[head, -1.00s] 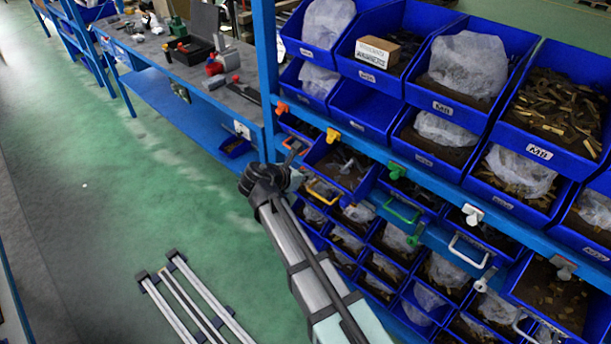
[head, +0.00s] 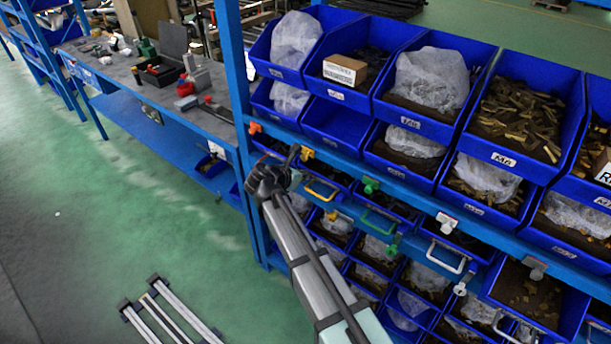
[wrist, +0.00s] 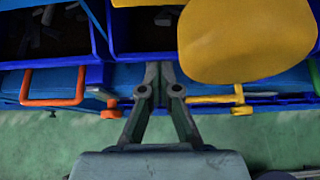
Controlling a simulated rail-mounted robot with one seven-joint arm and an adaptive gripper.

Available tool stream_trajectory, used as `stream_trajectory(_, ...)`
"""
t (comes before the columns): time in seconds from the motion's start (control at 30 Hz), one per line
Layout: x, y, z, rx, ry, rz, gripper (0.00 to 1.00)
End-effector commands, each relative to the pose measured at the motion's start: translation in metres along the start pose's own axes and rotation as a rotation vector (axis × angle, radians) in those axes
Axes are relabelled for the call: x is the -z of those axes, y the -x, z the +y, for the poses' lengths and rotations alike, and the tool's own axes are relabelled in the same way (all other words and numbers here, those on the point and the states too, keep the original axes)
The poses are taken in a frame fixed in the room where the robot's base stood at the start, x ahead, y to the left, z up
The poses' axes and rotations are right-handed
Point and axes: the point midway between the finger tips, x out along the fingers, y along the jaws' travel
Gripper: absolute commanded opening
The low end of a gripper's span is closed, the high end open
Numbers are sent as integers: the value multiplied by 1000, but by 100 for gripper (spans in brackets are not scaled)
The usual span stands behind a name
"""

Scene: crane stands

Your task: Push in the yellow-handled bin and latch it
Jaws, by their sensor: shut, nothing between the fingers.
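The yellow-handled bin shows its yellow handle (head: 322,190) in the lower row of blue bins, to the right of my gripper. The yellow latch (head: 307,153) sits on the blue rail above it. In the wrist view a large yellow latch piece (wrist: 245,38) fills the upper right, close to the camera, and part of the yellow handle (wrist: 205,99) shows below it. My gripper (head: 293,151) is shut and empty, just left of the yellow latch. In the wrist view its fingertips (wrist: 160,70) are together in front of the bins, left of the yellow piece. Contact cannot be told.
An orange handle (wrist: 52,88) is left of the fingers; an orange latch (head: 255,128) is on the rail. A green latch (head: 371,185) and green handle (head: 380,218) are to the right. Full bins stand above.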

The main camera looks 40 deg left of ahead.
Motion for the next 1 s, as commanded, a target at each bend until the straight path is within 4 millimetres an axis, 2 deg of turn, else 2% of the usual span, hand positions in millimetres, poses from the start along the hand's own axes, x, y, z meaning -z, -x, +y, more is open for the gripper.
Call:
stream_trajectory(0.03, -6, -4, 0, 2, 1, -12, 0)
stream_trajectory(0.23, -3, -1, 0, 2, -1, -11, 0)
stream_trajectory(0.47, 22, 14, -6, 7, -3, -6, 0)
stream_trajectory(0.53, 31, 23, -8, 9, -5, -6, 0)
stream_trajectory(0.8, 32, 80, -6, 7, -7, -4, 0)
stream_trajectory(1.0, 31, 107, -5, 8, -7, -4, 0)
